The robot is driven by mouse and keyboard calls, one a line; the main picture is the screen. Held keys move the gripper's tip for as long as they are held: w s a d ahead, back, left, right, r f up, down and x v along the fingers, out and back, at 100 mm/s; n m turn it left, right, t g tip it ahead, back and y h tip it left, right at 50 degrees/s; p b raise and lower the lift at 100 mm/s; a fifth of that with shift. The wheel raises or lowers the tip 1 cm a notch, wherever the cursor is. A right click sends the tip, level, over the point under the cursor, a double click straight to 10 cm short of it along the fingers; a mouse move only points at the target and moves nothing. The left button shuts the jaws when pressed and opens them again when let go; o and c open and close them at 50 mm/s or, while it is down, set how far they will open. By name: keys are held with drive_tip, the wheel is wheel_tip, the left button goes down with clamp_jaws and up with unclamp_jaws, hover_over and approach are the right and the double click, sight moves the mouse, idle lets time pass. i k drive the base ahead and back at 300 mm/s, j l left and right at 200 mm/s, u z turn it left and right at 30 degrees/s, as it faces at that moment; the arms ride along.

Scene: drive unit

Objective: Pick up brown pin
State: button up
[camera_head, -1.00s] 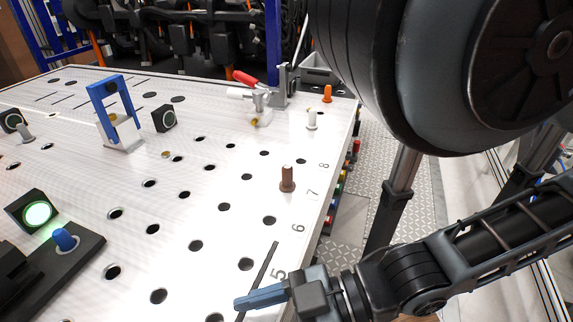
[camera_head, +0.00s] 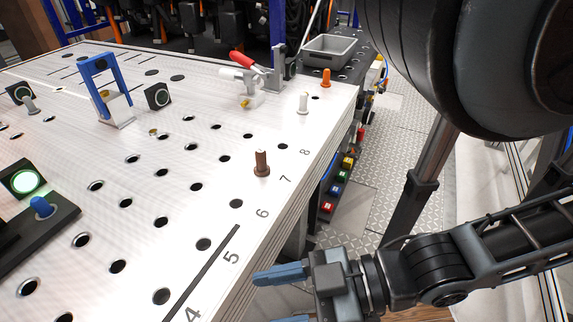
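The brown pin (camera_head: 262,163) stands upright on the white perforated table (camera_head: 60,235), near its right edge beside the number 7. My gripper (camera_head: 279,296) is at the bottom of the view, nearer to me than the pin and just off the table's right edge in the picture. One blue finger shows fully; only a small part of the other shows at the bottom edge. There is a gap between the fingers and nothing is seen in it. The pin is well apart from the gripper.
A white pin (camera_head: 303,103) and an orange pin (camera_head: 326,78) stand farther back along the right edge. A red-handled clamp (camera_head: 250,78) and a blue frame (camera_head: 100,88) stand behind. A blue pin (camera_head: 41,207) is at left. The table around the brown pin is clear.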

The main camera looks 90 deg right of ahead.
sight(261, 170)
drive_tip(key=k+z, duration=0.1)
drive_tip(key=z, duration=0.8)
drive_tip(key=i+l+z, duration=0.1)
drive_tip(key=i, duration=0.4)
drive_tip(key=k, duration=0.5)
drive_tip(key=k+j+z, duration=0.3)
drive_tip(key=k+j, duration=0.15)
drive_tip(key=j, duration=0.15)
drive_tip(key=k+j+z, duration=0.3)
drive_tip(key=k+j, duration=0.15)
drive_tip(key=k, duration=0.05)
